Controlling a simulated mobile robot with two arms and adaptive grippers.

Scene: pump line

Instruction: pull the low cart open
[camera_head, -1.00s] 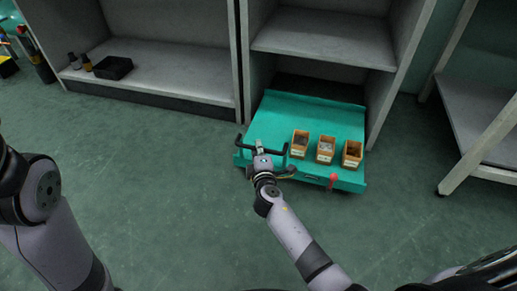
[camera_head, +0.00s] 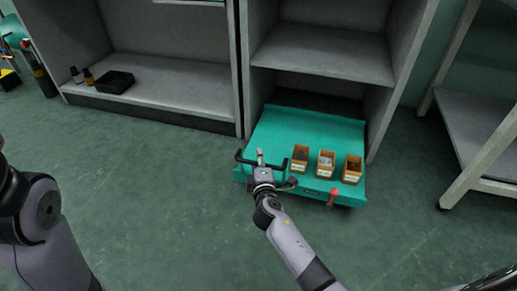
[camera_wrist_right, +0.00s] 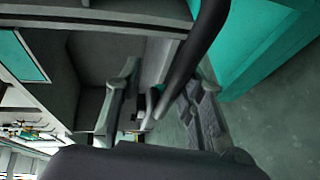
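The low cart (camera_head: 268,140) is a teal flat cart under the shelf of the right grey bay, with its front part on the open floor. A black bar handle (camera_head: 241,159) stands at its front left. My right gripper (camera_head: 260,157) is at this handle. In the right wrist view the two fingers (camera_wrist_right: 160,98) are spread apart, and the dark bar (camera_wrist_right: 189,62) passes between them, nearer the right finger. Whether it touches is not clear. My left gripper is out of view; only part of the left arm shows.
Three orange bins (camera_head: 326,165) stand on the cart, and a red knob (camera_head: 333,196) is at its front. A bench (camera_head: 478,120) with a castor stands at right. A black tray (camera_head: 114,81) lies in the left bay. The floor (camera_head: 160,190) in front is clear.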

